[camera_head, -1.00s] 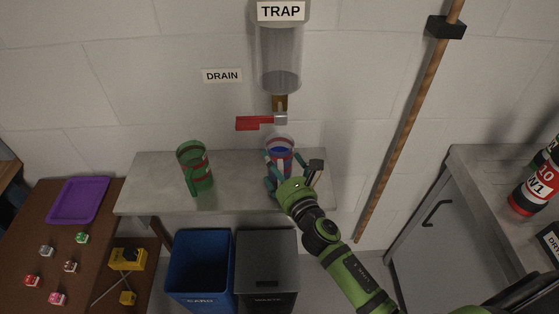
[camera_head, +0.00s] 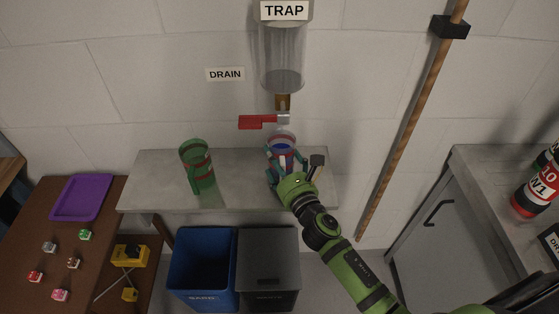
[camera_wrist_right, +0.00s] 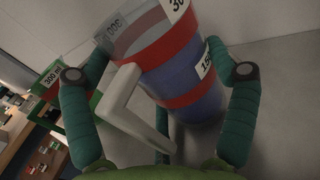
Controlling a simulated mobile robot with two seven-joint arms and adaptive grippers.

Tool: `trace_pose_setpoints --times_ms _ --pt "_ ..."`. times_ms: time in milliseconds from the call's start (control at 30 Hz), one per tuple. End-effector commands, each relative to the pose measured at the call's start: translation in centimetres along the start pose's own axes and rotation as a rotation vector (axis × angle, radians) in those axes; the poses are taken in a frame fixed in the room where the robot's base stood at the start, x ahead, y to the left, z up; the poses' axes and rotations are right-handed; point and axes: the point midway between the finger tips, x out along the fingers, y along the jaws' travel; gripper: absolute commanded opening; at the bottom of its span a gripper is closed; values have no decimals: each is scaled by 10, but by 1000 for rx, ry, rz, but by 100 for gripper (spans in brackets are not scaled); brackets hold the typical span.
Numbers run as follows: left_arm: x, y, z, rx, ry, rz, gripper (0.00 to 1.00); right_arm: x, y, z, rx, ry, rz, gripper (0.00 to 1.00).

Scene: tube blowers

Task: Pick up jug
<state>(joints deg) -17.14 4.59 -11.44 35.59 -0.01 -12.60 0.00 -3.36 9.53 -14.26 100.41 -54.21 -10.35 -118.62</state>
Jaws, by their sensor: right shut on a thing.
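A clear jug (camera_head: 283,143) with red bands and blue contents is at the shelf (camera_head: 240,197), below the red-handled tap. My right gripper (camera_head: 287,162) is shut on this jug, with teal fingers around its sides. In the right wrist view the jug (camera_wrist_right: 180,55) lies between the two fingers of the gripper (camera_wrist_right: 160,73). Its pale handle (camera_wrist_right: 122,105) points toward the gripper, and volume labels show on its wall. I cannot tell whether its base touches the shelf. A green jug (camera_head: 198,166) with red bands stands to the left on the shelf. My left gripper is out of view.
The red tap handle (camera_head: 258,122) and the trap cylinder (camera_head: 283,55) are just above the held jug. A blue bin (camera_head: 203,262) and a grey bin (camera_head: 268,262) stand below the shelf. Shelf space is free between the jugs.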

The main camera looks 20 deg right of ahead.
Motion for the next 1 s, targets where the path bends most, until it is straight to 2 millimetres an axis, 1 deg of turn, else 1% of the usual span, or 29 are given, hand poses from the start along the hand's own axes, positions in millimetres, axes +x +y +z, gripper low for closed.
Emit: trace_pose_setpoints --times_ms 33,167,200,267,500,700,833,1000 --pt "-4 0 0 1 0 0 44 1 -1 10 -3 -7 1 41" --pt "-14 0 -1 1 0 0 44 1 -1 34 -7 -9 3 41" --pt "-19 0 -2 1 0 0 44 1 -1 45 -8 -10 4 41" --pt "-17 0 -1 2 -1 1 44 -9 -14 46 -9 -4 0 41" --pt "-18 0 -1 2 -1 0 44 -37 -49 70 -6 -3 1 40" --pt "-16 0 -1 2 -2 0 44 -57 -74 89 -6 -3 2 40" --pt "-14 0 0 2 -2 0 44 -66 -87 98 -4 -4 0 40" --pt "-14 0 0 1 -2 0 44 -71 -93 104 -1 -4 0 40"
